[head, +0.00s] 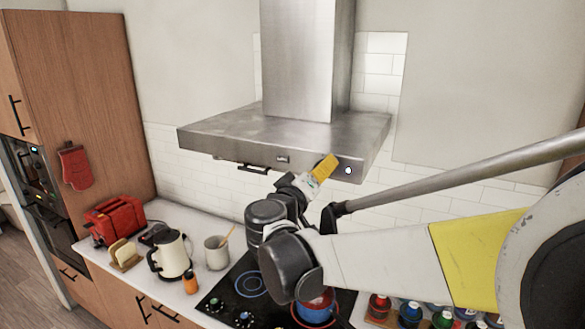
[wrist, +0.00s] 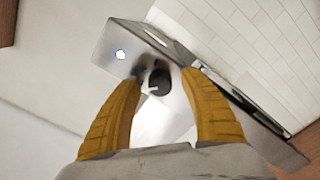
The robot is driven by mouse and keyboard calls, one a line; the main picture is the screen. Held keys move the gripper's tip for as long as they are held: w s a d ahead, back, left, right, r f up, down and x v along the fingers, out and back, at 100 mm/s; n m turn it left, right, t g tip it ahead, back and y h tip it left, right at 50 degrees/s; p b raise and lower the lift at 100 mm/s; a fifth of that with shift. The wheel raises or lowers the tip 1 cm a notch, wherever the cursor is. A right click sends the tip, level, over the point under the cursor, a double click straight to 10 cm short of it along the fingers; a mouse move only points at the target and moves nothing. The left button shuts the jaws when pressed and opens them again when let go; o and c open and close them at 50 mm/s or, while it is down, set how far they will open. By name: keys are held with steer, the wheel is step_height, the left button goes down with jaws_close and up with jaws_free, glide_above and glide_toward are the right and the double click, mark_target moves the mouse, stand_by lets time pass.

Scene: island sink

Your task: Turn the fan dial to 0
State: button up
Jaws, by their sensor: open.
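The fan dial (wrist: 161,82) is a round black knob with a white pointer mark, on the front of the steel range hood (wrist: 188,98). In the wrist view it appears between the yellow fingertips of my gripper (wrist: 159,77), which is open. I cannot tell whether the fingers touch the dial or are just short of it. In the head view my gripper (head: 325,168) is at the right part of the front of the hood (head: 230,147) and hides the dial. Any numbers around the dial are too small to read.
A round white light (head: 348,170) is on the hood front, right of my gripper.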

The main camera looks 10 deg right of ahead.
steer(key=shift+c, duration=0.6)
jaws_close()
steer(key=shift+n, duration=0.4)
steer(key=shift+n+b, duration=1.8)
steer(key=shift+n, duration=2.2)
